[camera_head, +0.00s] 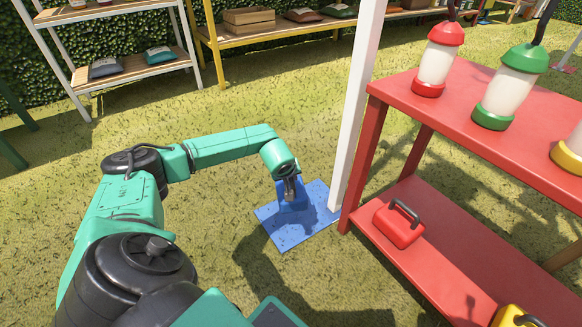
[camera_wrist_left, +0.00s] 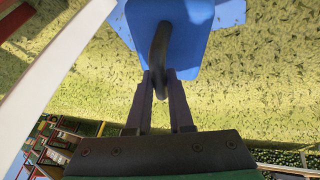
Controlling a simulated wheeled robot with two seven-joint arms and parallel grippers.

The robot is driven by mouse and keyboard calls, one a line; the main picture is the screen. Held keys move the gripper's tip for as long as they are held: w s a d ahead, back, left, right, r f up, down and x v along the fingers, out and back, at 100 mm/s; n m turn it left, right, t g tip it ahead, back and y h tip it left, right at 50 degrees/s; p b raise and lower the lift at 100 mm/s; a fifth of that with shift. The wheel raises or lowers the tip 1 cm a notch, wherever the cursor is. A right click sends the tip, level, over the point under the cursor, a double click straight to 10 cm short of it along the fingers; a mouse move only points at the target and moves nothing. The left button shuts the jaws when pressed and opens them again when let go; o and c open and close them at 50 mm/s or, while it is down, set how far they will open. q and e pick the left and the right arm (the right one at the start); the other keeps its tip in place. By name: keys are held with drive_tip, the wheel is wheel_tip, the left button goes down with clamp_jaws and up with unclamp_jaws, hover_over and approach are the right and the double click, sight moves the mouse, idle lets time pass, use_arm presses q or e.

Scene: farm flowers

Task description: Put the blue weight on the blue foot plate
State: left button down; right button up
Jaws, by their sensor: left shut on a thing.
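My left gripper (camera_head: 291,187) reaches down from the left and is shut on the dark handle of the blue weight (camera_head: 292,201). The weight is over the blue foot plate (camera_head: 283,235), which lies flat on the grass at the base of a white post. I cannot tell whether the weight touches the plate. In the left wrist view, the fingers (camera_wrist_left: 161,84) pinch the curved dark handle (camera_wrist_left: 158,45), with blue surfaces behind it. My right gripper is not in view.
The white post (camera_head: 356,105) stands close to the right of the gripper. A red shelf table (camera_head: 470,110) on the right bears lantern-like feeders, with a red weight (camera_head: 399,224) and a yellow weight (camera_head: 515,317) on its lower shelf. Wooden shelves (camera_head: 130,72) stand at the back; open grass lies left.

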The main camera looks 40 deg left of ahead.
use_arm(q)
wheel_tip(320, 180, down, 11)
drive_tip(key=b, duration=0.5)
drive_tip(key=shift+w+r+b, duration=0.1)
drive_tip(key=shift+b, duration=0.25)
drive_tip(key=shift+r, duration=0.15)
drive_tip(key=c, duration=0.9)
unclamp_jaws()
drive_tip(key=shift+o, duration=0.5)
